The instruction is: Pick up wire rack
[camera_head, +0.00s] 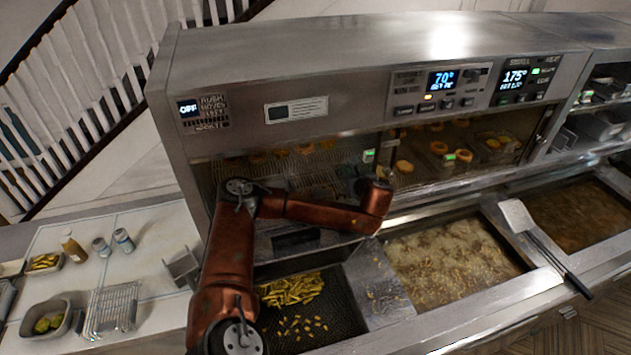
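A wire rack (112,308), made of thin silvery bars, lies on the pale counter at the lower left. My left arm, copper-coloured, rises from the bottom, bends in front of the fryer cabinet and runs right. Its far end (375,192) is in front of the cabinet's lower shelf, well right of the rack and apart from it. The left gripper's fingers cannot be made out there, so its opening is unclear. My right gripper is out of view.
Beside the rack are a grey tub (46,320), a sauce bottle (73,247) and two small shakers. A metal holder (183,268) stands between the rack and my arm. Fries (290,289) lie in a bin, right of which is bubbling oil (455,262). A spatula (540,245) rests across the fryer.

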